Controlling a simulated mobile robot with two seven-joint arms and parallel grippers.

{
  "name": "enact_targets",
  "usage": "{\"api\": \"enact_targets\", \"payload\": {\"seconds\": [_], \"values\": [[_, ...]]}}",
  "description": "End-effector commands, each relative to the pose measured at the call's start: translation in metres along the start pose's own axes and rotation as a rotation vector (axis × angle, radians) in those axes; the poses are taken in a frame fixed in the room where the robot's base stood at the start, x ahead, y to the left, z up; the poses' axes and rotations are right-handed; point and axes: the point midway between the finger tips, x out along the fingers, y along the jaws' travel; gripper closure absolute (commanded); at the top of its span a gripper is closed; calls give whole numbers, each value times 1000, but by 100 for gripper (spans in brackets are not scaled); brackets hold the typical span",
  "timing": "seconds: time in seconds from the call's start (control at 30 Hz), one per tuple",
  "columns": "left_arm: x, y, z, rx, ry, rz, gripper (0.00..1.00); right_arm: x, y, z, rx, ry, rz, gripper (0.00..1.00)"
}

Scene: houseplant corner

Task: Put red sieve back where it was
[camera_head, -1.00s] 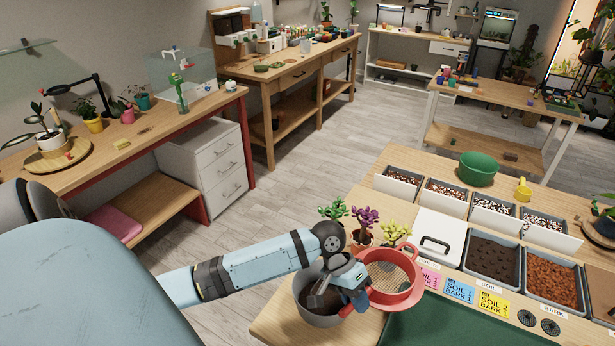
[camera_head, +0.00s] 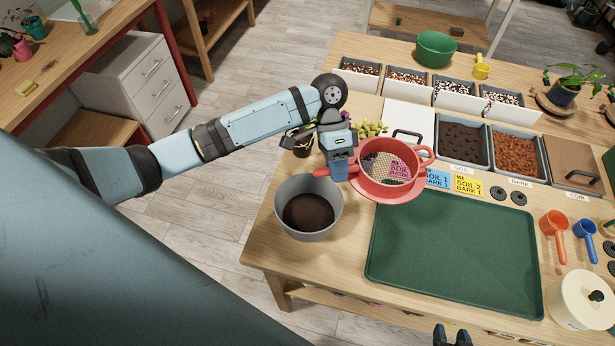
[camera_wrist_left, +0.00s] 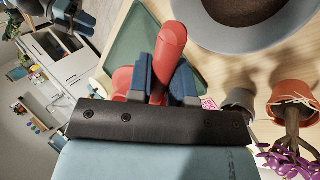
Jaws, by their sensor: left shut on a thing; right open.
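The red sieve (camera_head: 372,160) has a round mesh and a handle (camera_head: 321,172) to the left. My left gripper (camera_head: 341,170) is shut on the handle; the left wrist view shows the red handle (camera_wrist_left: 170,48) between its blue fingers. The sieve is right of the grey pot (camera_head: 282,212), which holds dark soil. A wider red rim (camera_head: 385,197) shows beneath the sieve; I cannot tell if it is a separate dish. A pink label shows through the mesh. My right gripper (camera_head: 453,338) is open and empty at the bottom edge, mostly cut off.
A green tray (camera_head: 455,250) lies empty in front. Soil (camera_head: 462,145) and bark (camera_head: 515,155) bins and a white lidded box (camera_head: 408,117) stand behind. Small potted plants (camera_head: 300,140) are behind the pot. Orange (camera_head: 554,235) and blue (camera_head: 586,240) scoops lie to the right.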

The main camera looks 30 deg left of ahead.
Motion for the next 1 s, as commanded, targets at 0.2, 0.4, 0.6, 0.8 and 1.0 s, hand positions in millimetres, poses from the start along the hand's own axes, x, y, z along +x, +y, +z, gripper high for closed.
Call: {"api": "enact_targets", "payload": {"seconds": [0.2, 0.4, 0.6, 0.8, 1.0], "values": [[-18, 14, -23, 397, -273, 0, 100, 5, 1, 8, -2, -2, 0, 57], [-34, 17, -28, 702, -484, 6, 100, 8, 0, 11, -2, -1, -2, 57], [-56, 15, -28, 984, -677, 11, 100, 11, -1, 15, -2, 0, -5, 57], [-92, 4, -20, 1317, -907, 20, 100, 15, -2, 22, -2, 0, -7, 57], [-137, -9, -4, 1570, -1073, 32, 100, 19, -2, 27, -2, -1, -7, 57]]}}
